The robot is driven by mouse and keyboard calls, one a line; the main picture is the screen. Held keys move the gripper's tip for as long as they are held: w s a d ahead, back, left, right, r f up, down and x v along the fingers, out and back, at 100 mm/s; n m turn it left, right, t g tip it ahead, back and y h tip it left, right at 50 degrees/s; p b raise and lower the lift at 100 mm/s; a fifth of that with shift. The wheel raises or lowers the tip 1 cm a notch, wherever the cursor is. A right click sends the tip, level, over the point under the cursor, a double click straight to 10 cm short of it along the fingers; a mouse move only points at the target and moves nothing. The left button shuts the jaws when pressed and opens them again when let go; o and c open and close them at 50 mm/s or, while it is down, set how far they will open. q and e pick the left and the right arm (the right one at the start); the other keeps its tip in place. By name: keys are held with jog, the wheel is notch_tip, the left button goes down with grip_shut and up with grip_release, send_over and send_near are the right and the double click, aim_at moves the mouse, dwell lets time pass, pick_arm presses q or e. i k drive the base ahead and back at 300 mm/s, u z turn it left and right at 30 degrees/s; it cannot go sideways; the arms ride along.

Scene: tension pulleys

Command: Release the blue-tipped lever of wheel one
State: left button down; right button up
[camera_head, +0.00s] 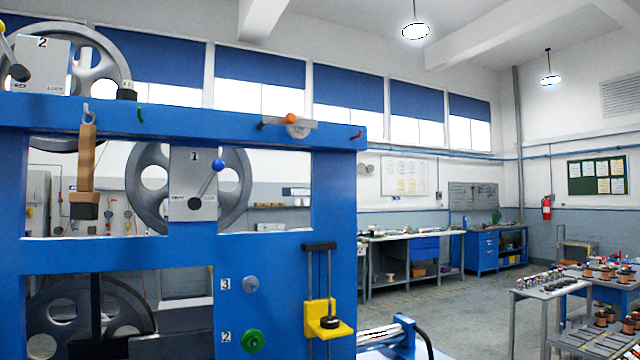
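Wheel one (238,190) is a grey spoked wheel behind the upper opening of a blue frame (330,220). A grey plate (182,175) marked "1" stands in front of it and hides its middle. The blue-tipped lever (218,165) is pivoted low on this plate. Its rod tilts up and to the right, and the blue ball lies by the plate's upper right edge. Small words are printed at the plate's lower left and right; they are too small to read surely. Neither of my grippers shows, and nothing touches the lever.
A yellow-tipped lever (12,45) on plate "2" (42,66) leans up left. A wooden-handled tool (87,160) hangs from the frame's top beam. A yellow bracket (327,318) juts from the frame's lower right. Floor to the right is open before tables with parts (530,292).

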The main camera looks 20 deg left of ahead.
aim_at(218, 165)
jog(key=z, duration=0.35)
jog(key=i, duration=0.75)
jog(key=u, duration=0.65)
jog(key=i, duration=0.6)
jog(key=u, duration=0.6)
